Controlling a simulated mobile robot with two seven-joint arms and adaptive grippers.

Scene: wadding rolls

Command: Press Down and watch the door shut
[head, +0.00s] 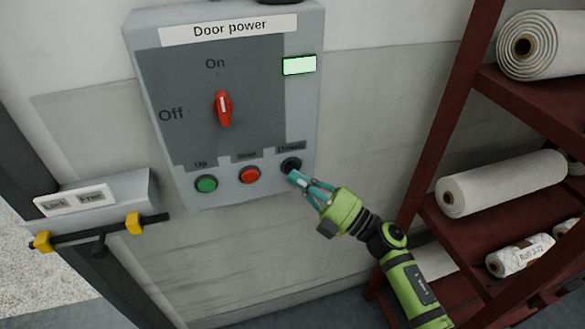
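A grey control box (250,60) labelled "Door power" is on the wall. Its red rotary switch (223,108) points up to On, and a pale green lamp (299,65) at its right looks lit. Along the bottom are a green Up button (206,183), a red button (249,175) with a blurred label, and a black button (291,165) under the label that reads like Down. My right gripper (297,178) has its teal fingertips close together at the black button; I cannot tell whether they touch it. My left gripper is not in view. The door itself is not clearly seen.
A dark red shelf rack (445,115) with white wadding rolls (500,182) stands close to my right arm. At the left, a small grey box with a Lock/Free label (75,200) sits above a dark bar with yellow clamps (134,223).

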